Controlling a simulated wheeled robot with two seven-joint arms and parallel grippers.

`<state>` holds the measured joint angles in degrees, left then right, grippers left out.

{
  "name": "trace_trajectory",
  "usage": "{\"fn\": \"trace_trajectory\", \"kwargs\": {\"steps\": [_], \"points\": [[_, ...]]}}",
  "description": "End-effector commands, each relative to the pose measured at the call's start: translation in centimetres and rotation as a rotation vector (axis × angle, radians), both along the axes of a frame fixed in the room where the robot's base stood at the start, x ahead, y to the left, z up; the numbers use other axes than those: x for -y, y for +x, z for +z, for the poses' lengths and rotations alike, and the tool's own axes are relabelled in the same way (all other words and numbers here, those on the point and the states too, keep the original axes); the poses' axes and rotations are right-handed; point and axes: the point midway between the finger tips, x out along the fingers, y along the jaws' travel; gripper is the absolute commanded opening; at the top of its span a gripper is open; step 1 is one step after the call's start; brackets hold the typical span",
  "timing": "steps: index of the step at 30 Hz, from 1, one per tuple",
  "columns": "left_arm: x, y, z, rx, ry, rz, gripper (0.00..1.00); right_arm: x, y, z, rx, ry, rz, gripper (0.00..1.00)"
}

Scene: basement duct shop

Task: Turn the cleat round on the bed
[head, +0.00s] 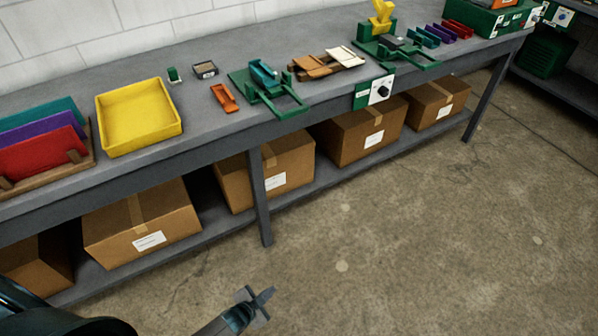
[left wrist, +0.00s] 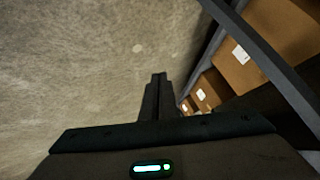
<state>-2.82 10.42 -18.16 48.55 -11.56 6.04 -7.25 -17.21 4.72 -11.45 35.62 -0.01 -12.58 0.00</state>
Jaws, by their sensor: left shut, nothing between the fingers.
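A teal channel-shaped piece (head: 264,76), which looks like the cleat, sits on a green fixture (head: 291,103), which looks like the bed, near the bench's front edge. A similar orange piece (head: 224,97) lies on the bench just left of the fixture. My left gripper (head: 260,298) is low in front of the bench, over the floor, well away from both pieces. Its fingers are together and empty, as the left wrist view (left wrist: 157,98) also shows. Neither piece shows in the left wrist view. My right gripper is not in view.
A yellow tray (head: 140,152) and a rack of coloured panels (head: 85,178) stand left on the bench. Brown wooden pieces (head: 312,66) and a second green fixture (head: 418,60) lie to the right. Cardboard boxes (head: 140,222) fill the lower shelf. The floor (head: 420,230) in front is clear.

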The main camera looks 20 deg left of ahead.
Motion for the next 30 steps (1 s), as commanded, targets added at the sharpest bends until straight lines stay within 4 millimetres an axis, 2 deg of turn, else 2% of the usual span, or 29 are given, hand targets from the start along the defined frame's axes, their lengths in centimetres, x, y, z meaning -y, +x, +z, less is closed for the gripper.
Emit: {"fn": "trace_trajectory", "kwargs": {"steps": [1,2,3,5,6,9,12,15,18,20,30], "points": [[-0.4,-4.3,-2.8,-0.094,-0.013,0.055,0.00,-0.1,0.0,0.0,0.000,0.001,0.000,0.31],[-0.7,-6.7,-4.2,-0.147,-0.019,0.088,0.00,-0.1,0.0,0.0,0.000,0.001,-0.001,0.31],[-1.1,-10.1,-5.9,-0.218,-0.027,0.132,0.00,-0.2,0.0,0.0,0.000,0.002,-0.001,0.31],[-1.4,-15.1,-8.2,-0.320,-0.038,0.197,0.00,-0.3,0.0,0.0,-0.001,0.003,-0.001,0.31],[-1.6,-18.4,-9.4,-0.385,-0.043,0.237,0.00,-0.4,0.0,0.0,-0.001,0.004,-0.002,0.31],[-1.7,-26.0,-11.7,-0.530,-0.054,0.329,0.00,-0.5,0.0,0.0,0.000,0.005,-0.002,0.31],[-1.7,-32.1,-12.9,-0.642,-0.058,0.401,0.00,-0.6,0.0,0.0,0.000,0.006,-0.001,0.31],[-1.5,-36.3,-13.4,-0.718,-0.061,0.448,0.00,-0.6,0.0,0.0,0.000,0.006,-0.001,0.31],[-1.4,-38.5,-13.6,-0.759,-0.062,0.474,0.00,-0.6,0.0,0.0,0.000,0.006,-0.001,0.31],[-1.4,-39.1,-13.7,-0.770,-0.062,0.482,0.00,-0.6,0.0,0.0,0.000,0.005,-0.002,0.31],[-1.4,-39.3,-13.7,-0.772,-0.061,0.483,0.00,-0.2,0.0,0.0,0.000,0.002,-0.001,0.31]]}}
